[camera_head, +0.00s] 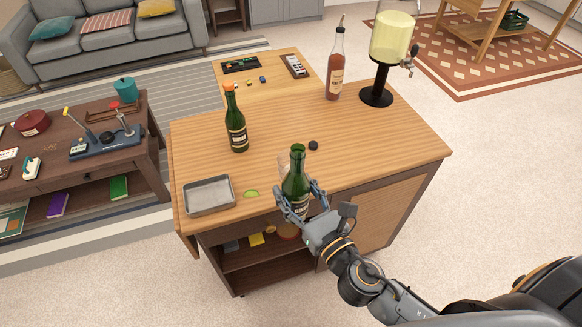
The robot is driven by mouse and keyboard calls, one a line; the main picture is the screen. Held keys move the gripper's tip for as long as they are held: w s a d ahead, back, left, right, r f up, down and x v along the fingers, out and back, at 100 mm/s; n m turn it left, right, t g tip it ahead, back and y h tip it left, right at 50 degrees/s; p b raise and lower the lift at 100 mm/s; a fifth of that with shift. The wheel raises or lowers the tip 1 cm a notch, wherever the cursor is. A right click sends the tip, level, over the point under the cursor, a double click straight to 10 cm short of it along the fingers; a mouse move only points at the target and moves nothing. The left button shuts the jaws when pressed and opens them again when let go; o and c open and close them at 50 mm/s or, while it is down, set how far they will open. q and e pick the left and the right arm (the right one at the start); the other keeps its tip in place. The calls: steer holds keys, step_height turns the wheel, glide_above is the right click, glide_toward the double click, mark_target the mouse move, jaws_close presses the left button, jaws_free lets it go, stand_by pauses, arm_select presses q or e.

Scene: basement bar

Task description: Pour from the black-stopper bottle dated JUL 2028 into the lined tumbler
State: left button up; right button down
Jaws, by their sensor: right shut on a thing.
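My right gripper (300,200) is shut on a dark green bottle (297,172) at the counter's front edge. The bottle is about upright and its neck has no stopper; its label is partly covered by the fingers and the date is unreadable. A small black stopper (313,145) lies on the counter just behind it. A faint clear glass edge (282,162) shows left of the bottle's neck, perhaps the tumbler, mostly hidden; I cannot make out any line on it. A second green bottle (237,135) with an orange stopper stands further left. My left gripper is not in view.
On the wooden counter (200,140) are a metal tray (209,195), a green lime piece (251,194), a tall pinkish bottle (335,75) and a drink dispenser (388,45) at the back. The counter's right part is clear. A side table (100,150) stands left.

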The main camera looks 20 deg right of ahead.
steer(key=w+a+f+n+g+y+b, duration=0.1)
steer(key=w+a+f+n+y+b, duration=0.1)
steer(key=w, duration=0.7)
steer(key=a+f+n+y, duration=0.1)
steer(key=a+f, duration=0.1)
steer(key=shift+a+y, duration=0.3)
steer(key=shift+y, duration=0.1)
